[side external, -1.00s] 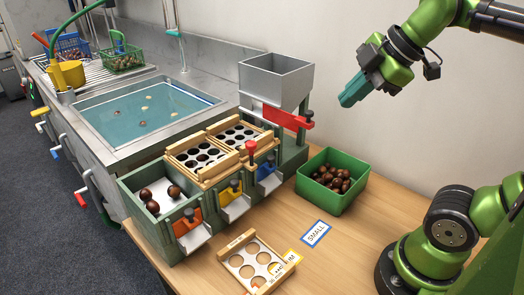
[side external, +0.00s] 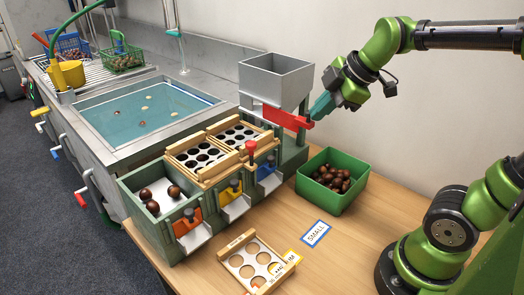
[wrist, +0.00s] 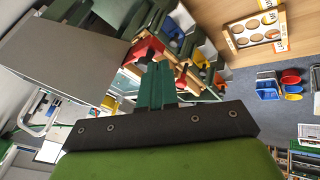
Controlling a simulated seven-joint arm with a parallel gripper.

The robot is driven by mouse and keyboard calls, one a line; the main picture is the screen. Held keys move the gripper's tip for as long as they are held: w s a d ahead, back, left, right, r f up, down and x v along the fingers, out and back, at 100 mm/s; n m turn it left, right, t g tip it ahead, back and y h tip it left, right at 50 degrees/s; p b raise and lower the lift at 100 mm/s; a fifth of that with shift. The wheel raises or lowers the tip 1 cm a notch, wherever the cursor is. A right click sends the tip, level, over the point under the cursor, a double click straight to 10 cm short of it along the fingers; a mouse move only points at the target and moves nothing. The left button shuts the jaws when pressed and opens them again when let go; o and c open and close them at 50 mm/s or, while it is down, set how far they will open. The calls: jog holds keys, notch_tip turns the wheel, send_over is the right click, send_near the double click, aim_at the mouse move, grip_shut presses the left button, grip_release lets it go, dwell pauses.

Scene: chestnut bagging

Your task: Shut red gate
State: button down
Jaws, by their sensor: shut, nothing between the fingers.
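The red gate (side external: 284,118) is a red bar under the grey hopper (side external: 275,80) at the back of the sorting stand in the side view. Its right end, with a dark knob (side external: 309,115), sticks out toward my gripper. My gripper (side external: 316,112) is shut and empty, with its teal fingertips right at that end. I cannot tell whether they touch it. In the wrist view the shut fingers (wrist: 157,82) point at the red gate (wrist: 148,50), partly hidden behind them.
A green bin (side external: 333,198) of chestnuts stands below my gripper. The stand has two hole trays and orange, yellow and blue gates in front. A loose sizing tray (side external: 236,260) and a SMALL card (side external: 316,233) lie on the table. The sink (side external: 150,100) is at left.

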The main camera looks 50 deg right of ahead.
aim_at(297, 119)
jog(key=shift+w, duration=2.95)
jog(key=s+r+m, duration=0.1)
jog(key=s+r, duration=0.8)
jog(key=s+a+f+m, duration=0.4)
jog(key=a+f+m, duration=0.2)
jog(key=f+m, duration=0.5)
jog(key=m, duration=0.3)
jog(key=shift+a+f+m+t+y, duration=0.2)
jog(key=shift+a+m+t+y, duration=0.05)
jog(key=shift+m+t+y, duration=0.05)
